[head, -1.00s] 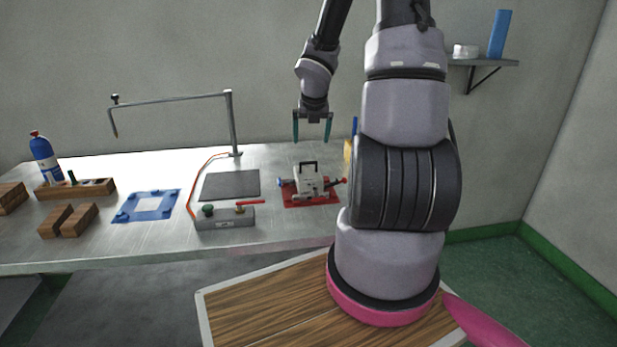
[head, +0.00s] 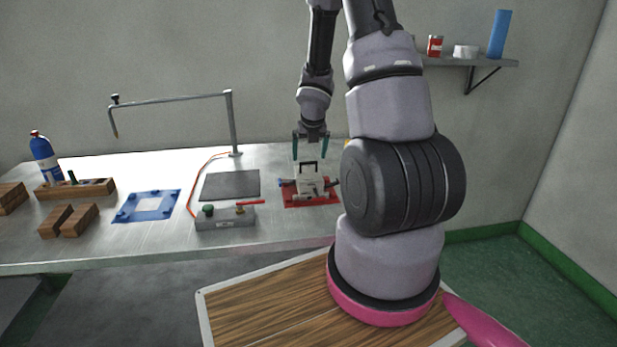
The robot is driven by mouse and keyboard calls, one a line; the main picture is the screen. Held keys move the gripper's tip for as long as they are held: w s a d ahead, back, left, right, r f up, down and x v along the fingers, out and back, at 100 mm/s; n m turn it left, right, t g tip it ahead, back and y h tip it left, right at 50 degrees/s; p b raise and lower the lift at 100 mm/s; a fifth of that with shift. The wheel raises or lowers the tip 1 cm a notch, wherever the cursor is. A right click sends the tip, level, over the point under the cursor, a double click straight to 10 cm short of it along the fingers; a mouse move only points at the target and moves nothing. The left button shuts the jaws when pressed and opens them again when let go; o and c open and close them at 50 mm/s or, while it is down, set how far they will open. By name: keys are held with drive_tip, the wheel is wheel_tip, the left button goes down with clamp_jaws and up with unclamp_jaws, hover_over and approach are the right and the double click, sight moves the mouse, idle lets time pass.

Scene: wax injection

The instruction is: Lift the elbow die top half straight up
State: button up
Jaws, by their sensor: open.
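The elbow die (head: 311,187) is a light grey block on a red base plate (head: 296,202), on the bench right of centre. The seam between the die's halves is too small to make out.
A grey control box (head: 225,218) with a green knob and red lever stands left of the die. A dark flat mat (head: 231,185) lies behind it. A metal post with a long arm (head: 233,122) rises at the back. A blue frame (head: 147,206) and wooden blocks (head: 68,220) lie farther left.

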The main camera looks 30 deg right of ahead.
sight(308, 162)
drive_tip(key=shift+x, duration=2.35)
drive_tip(key=shift+r, duration=0.1)
clamp_jaws()
